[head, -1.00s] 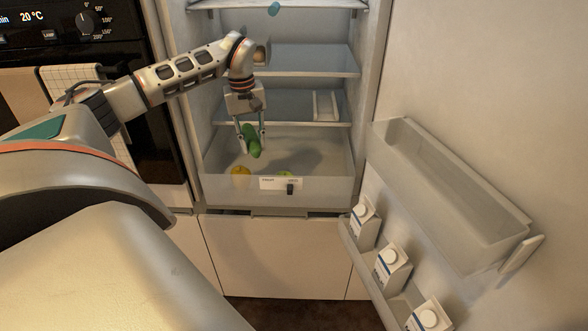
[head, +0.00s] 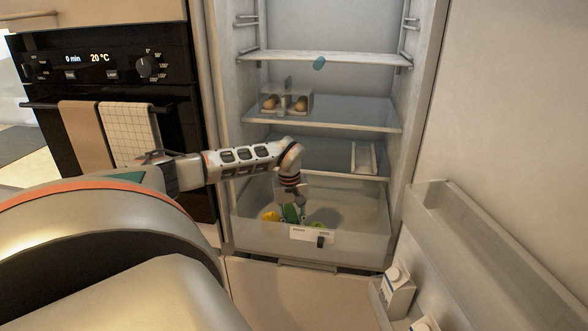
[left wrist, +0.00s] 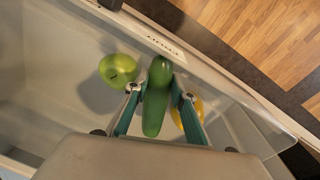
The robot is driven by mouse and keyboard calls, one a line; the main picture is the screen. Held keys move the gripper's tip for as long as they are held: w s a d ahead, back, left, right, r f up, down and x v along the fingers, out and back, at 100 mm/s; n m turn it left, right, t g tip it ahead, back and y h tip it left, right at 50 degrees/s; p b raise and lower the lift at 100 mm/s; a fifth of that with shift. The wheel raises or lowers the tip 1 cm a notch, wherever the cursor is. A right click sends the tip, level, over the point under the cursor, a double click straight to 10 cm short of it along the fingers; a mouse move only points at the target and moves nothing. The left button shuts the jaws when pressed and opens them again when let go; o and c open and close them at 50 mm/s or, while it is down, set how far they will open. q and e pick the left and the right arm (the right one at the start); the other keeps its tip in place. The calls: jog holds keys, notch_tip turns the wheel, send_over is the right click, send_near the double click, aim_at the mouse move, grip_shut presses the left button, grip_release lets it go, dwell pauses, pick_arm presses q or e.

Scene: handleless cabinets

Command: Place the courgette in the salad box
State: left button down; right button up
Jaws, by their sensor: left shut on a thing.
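The courgette (left wrist: 156,98) is dark green and sits between the fingers of my left gripper (left wrist: 159,92) in the left wrist view. My left gripper is shut on it. In the head view the courgette (head: 290,214) is held in my left gripper (head: 292,207), low inside the clear salad box (head: 365,243) at the bottom of the fridge. Whether the courgette touches the box floor cannot be told. My right gripper is not in view.
A green apple (left wrist: 118,69) and a yellow fruit (left wrist: 187,112) lie in the box on either side of the courgette. An egg holder (head: 286,102) stands on a shelf above. The fridge door (head: 480,225) is open at the right, with cartons (head: 397,290) in its rack.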

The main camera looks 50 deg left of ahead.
pick_arm(q)
notch_tip(320, 180, down, 4)
jog(key=shift+f, duration=0.45)
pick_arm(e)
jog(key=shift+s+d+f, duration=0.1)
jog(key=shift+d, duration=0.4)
pick_arm(q)
jog(key=shift+f, duration=0.1)
jog(key=c, duration=2)
grip_release()
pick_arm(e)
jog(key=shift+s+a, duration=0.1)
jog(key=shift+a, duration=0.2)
pick_arm(q)
jog(key=r, duration=1.2)
jog(key=shift+s+a+r, duration=0.1)
jog(key=shift+s+a, duration=0.05)
jog(key=shift+s, duration=0.25)
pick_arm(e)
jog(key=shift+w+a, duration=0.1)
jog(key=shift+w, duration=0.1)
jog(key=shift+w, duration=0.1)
